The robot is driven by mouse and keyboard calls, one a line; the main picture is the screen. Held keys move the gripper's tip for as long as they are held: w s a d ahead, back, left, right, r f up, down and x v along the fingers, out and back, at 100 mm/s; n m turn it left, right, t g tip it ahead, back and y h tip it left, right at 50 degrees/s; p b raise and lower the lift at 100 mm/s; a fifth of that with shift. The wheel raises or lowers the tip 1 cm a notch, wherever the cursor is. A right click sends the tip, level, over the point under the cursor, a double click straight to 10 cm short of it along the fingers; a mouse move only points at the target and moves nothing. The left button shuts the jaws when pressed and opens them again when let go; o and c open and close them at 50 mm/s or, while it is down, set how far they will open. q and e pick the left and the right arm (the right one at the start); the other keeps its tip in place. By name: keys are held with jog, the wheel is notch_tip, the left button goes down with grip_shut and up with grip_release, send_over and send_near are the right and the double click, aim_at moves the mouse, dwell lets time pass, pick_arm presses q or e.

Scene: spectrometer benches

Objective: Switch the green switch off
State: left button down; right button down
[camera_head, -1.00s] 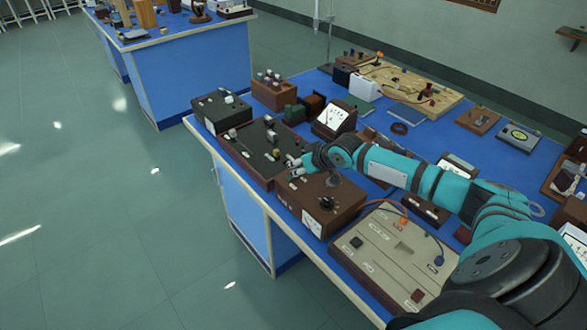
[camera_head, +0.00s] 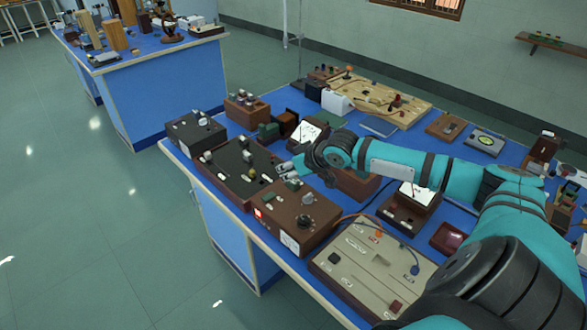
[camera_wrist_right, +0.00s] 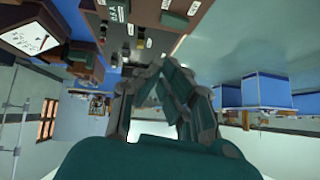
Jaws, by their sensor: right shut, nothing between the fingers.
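My left gripper is out of view.
The black box with knobs (camera_head: 235,160) lies just beyond the brown box. A beige panel (camera_head: 350,265) with wires lies nearer. A red patch (camera_head: 258,213) shows on the brown box's left side. Open floor (camera_head: 110,240) lies left of the bench.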

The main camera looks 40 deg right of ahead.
jog(key=shift+v, duration=1.6)
jog(key=shift+a, duration=0.15)
jog(key=shift+s+a+r+b, duration=0.3)
jog(key=shift+a+b, duration=0.15)
jog(key=shift+a, duration=0.1)
jog(key=shift+w+f, duration=0.1)
jog(key=shift+w, duration=0.1)
jog(key=p, duration=0.2)
send_over(270, 198)
jog(key=f, duration=0.6)
jog(key=shift+s+d, duration=0.15)
jog(key=shift+d, duration=0.25)
jog(key=f, duration=0.2)
jog(key=f+p, duration=0.1)
jog(key=shift+w+a+f, duration=0.25)
jog(key=shift+f, duration=0.1)
jog(key=shift+a+f, duration=0.1)
jog(key=shift+f, duration=0.5)
